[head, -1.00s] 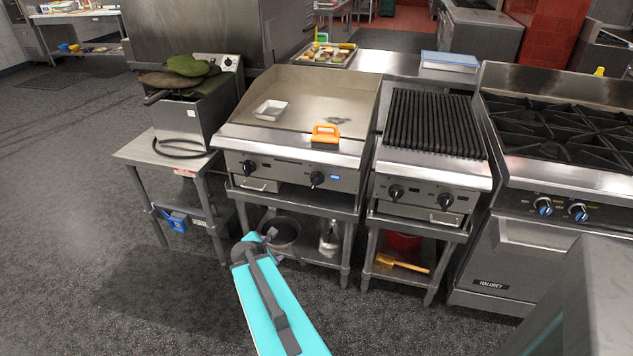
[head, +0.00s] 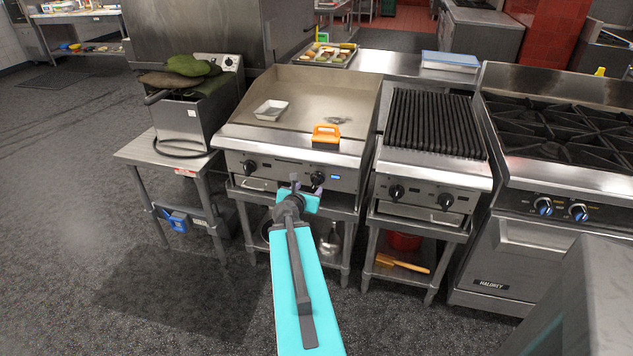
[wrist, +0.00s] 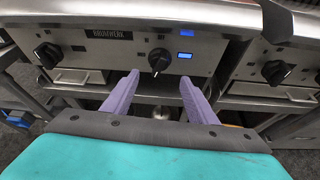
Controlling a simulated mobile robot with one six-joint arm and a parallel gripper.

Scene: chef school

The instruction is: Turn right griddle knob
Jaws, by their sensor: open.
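The right griddle knob (head: 317,179) is a round black knob on the steel front panel of the griddle (head: 300,95). In the wrist view the right knob (wrist: 159,61) sits just beyond and above the two purple fingertips, between their lines. My gripper (wrist: 159,82) is open and empty, pointing at the panel. In the head view my gripper (head: 307,189) is just below and left of the right knob, partly hidden by my teal arm. I cannot tell whether the fingers touch the knob. The left griddle knob (wrist: 48,55) is at the left of the wrist view.
A fryer (head: 192,110) stands on the left. The floor in front is clear.

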